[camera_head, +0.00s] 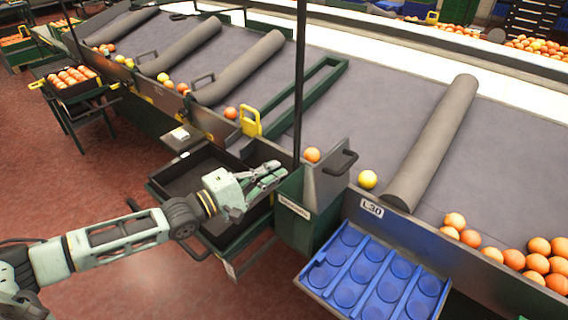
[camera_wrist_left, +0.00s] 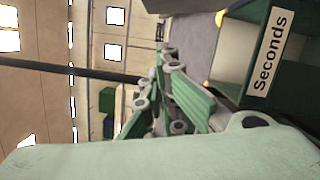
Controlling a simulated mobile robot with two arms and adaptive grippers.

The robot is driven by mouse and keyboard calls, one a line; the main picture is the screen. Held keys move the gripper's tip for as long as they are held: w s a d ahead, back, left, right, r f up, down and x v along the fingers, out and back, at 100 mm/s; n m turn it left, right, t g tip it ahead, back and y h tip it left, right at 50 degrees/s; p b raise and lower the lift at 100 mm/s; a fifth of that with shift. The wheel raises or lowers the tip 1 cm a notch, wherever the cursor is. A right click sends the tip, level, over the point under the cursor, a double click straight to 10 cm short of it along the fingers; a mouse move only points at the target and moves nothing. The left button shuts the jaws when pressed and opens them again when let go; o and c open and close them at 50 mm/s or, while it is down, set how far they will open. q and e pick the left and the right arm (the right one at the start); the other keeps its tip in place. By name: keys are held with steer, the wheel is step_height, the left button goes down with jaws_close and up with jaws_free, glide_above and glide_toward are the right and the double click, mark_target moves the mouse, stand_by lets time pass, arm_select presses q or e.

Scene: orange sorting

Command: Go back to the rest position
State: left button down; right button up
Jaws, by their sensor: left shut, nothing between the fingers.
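My left gripper (camera_head: 268,175) reaches in from the left in the head view. Its fingers are shut and empty, beside the green box with the white label (camera_head: 294,208). In the left wrist view, my left gripper's green fingers (camera_wrist_left: 175,105) lie together, and the box's label (camera_wrist_left: 270,52) reads "Seconds". My right gripper is not in view.
A dark crate (camera_head: 184,172) stands under my left gripper. A blue tray (camera_head: 322,277) with round hollows is at the front right. A yellow fruit (camera_head: 367,179) and several oranges (camera_head: 513,259) lie along the sloped grey belt (camera_head: 385,100). Red floor is open at the left.

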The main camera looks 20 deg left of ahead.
arm_select(q)
steer(key=s+d+f+m+g+y, duration=0.3)
steer(key=s+d+f+m+g, duration=0.2)
steer(key=s+d+f+m, duration=0.65)
steer(key=s+a+f+m+g+y, duration=0.2)
steer(key=s+a+f+g+y, duration=0.15)
steer(key=s, duration=0.65)
steer(key=s+a+f+m+g+y, duration=0.3)
steer(key=s+a+f+g, duration=0.1)
steer(key=s, duration=0.5)
steer(key=s+f+g, duration=0.1)
steer(key=s+f, duration=0.1)
steer(key=f, duration=1.2)
steer(key=s+f, duration=0.2)
steer(key=f, duration=1.3)
steer(key=s+a+f, duration=0.1)
steer(key=s+f, duration=0.6)
steer(key=s, duration=0.1)
steer(key=s+a+f+g, duration=0.1)
steer(key=s+a+f, duration=0.1)
steer(key=s+f, duration=0.4)
steer(key=shift+s+a+f+y, duration=0.3)
steer(key=shift+s+f+y, duration=0.05)
steer(key=shift+s, duration=0.6)
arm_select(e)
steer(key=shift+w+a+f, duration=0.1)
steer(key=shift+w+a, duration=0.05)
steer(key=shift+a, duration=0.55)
